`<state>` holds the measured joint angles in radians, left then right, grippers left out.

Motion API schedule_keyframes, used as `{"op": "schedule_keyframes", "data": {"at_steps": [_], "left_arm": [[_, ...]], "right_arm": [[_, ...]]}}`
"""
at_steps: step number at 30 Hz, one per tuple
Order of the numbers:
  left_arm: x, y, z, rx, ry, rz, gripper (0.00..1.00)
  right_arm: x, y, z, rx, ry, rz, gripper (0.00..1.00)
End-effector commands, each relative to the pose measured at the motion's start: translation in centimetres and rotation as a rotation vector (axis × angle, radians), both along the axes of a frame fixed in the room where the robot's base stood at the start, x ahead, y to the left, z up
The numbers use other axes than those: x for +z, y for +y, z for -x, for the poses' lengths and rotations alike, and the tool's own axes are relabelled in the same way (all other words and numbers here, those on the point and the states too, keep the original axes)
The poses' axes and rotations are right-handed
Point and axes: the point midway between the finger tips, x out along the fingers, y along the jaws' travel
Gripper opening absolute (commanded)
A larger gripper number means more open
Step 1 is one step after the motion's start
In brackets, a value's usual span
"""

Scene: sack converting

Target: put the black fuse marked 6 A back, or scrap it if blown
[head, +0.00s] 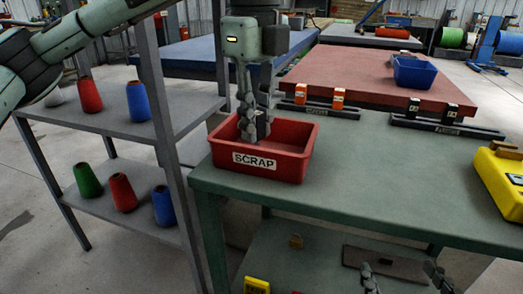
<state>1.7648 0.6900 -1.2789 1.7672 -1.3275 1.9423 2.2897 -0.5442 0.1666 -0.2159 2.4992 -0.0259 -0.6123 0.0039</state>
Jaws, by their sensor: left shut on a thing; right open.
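A red bin (290,165) labelled SCRAP stands on the left end of the green table. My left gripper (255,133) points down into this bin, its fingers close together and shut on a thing. The fingers hide nearly all of what they hold, so I cannot read any marking on it. Two black fuses stand in the right dark holder: one on the left (413,107) and one on the right (450,114). Their ratings are too small to read. My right gripper (402,278) is open and empty at the bottom edge, low in front of the table.
The left dark holder (318,109) carries two orange fuses. A blue bin (413,72) stands behind the holders. A yellow instrument (499,180) sits at the table's right. A grey shelf (110,118) with coloured cones is on the left. The green table's middle (400,175) is clear.

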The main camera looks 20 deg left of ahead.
Motion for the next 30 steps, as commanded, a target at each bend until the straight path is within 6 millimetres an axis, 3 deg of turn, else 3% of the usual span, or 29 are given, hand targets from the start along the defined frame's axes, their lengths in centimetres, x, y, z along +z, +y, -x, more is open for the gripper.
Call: {"op": "schedule_keyframes", "data": {"at_steps": [13, 14, 19, 30], "left_arm": [[-0.24, 0.00, 0.00, 0.000, 0.000, 0.000, 0.00], [-0.24, 0.00, 0.00, 0.000, 0.000, 0.000, 0.19], [-0.24, 0.00, 0.00, 0.000, 0.000, 0.000, 0.40], [0.14, -0.02, -0.02, 0.000, -0.001, 0.000, 0.42]], "right_arm": [[0.82, 0.46, -0.13, 0.008, -0.038, -0.017, 0.86], [0.82, 0.46, -0.13, 0.008, -0.038, -0.017, 0.86], [0.81, 0.45, -0.12, 0.007, -0.037, -0.017, 0.86], [0.78, 0.48, -0.15, 0.009, -0.037, -0.016, 0.86]]}}
